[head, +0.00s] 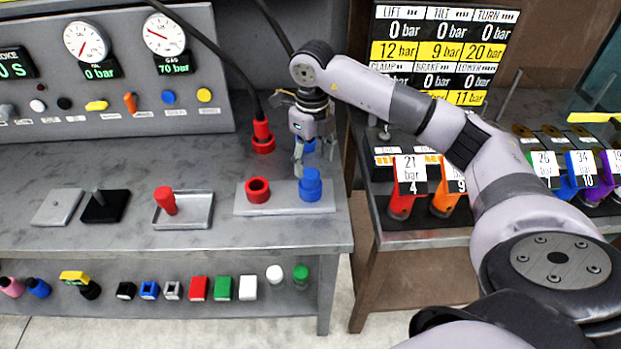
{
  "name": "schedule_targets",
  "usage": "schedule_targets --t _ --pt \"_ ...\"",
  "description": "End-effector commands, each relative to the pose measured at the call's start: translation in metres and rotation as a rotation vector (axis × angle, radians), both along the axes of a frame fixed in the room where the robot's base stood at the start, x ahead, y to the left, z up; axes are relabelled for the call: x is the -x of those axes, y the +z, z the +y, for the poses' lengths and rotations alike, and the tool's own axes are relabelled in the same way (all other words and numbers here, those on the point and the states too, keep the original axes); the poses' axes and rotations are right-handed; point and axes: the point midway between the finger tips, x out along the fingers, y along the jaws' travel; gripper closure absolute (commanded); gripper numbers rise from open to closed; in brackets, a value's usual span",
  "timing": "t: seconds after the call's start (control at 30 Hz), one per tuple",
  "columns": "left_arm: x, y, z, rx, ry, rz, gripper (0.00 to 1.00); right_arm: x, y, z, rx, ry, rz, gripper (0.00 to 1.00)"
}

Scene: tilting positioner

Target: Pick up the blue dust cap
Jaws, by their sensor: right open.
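The blue dust cap (311,184), as I take it, is a stepped blue cylinder standing upright at the right end of a flat grey plate (284,207). A red ring (258,190) with a dark opening sits to its left on the same plate. My right gripper (299,160) points down just above and behind the cap, a little to its left. Its fingers are open and empty, and it looks apart from the cap. Another blue part (308,146) shows behind the gripper, partly hidden by it. My left gripper is out of view.
A red plug (262,130) with a black cable stands left of my gripper. A tray (183,222) with a red-handled piece and two small plates lie further left. A gauge panel (100,70) backs the bench. Several small parts line the lower shelf (180,306). A second bench stands right.

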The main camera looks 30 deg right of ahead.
Motion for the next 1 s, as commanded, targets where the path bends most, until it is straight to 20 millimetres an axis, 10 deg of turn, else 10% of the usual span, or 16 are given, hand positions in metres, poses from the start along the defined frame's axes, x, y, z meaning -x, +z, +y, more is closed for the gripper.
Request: schedule_targets --t 0.5,1.0 --pt "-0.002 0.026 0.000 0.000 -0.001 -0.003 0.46 -0.004 -0.054 0.001 -0.001 0.001 0.001 0.41" --pt "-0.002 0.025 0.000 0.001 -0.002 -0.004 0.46 -0.005 -0.057 0.001 -0.001 0.001 -0.002 0.57"
